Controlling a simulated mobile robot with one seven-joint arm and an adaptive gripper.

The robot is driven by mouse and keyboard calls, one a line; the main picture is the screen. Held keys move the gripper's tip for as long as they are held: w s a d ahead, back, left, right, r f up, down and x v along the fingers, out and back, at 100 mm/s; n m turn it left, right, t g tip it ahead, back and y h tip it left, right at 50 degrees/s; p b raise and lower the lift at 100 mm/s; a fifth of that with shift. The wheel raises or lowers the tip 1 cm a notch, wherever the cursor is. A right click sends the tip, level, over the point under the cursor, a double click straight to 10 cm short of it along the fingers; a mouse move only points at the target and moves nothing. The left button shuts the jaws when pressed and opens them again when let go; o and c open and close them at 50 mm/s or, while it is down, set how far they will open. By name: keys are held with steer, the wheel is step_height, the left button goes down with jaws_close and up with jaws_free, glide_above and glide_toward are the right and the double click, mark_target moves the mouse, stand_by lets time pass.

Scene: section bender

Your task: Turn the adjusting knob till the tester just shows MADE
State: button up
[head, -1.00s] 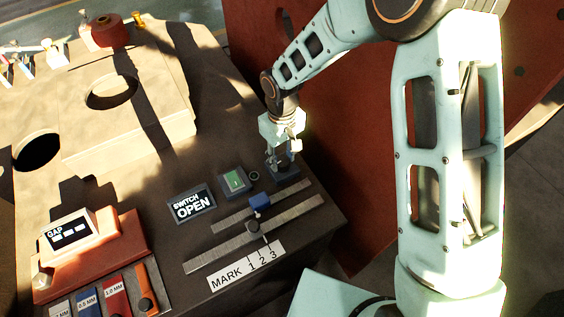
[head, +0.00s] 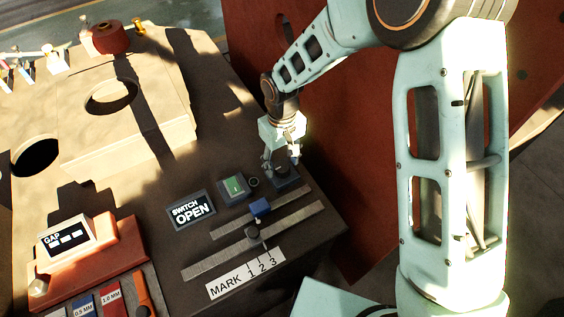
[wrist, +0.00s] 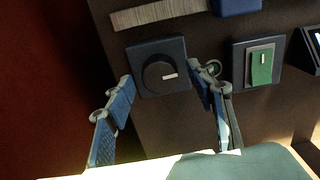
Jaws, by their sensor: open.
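The adjusting knob (wrist: 160,76) is a round black knob with a white line, on a square dark blue block (wrist: 178,50) in the wrist view. In the head view the block (head: 286,183) is near the bench's right edge, with the knob largely hidden by my gripper. My gripper (head: 281,163) is open over the block. In the wrist view its fingers (wrist: 161,74) are spread to the left and right of the knob; contact cannot be told. The tester display (head: 191,209) reads SWITCH OPEN.
A green rocker switch (head: 233,188) stands left of the knob block. An orange GAP gauge (head: 100,258) stands at the left.

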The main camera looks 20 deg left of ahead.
mark_target(282, 166)
step_height(282, 166, up, 12)
steer(key=shift+f, duration=0.25)
stand_by(0.5)
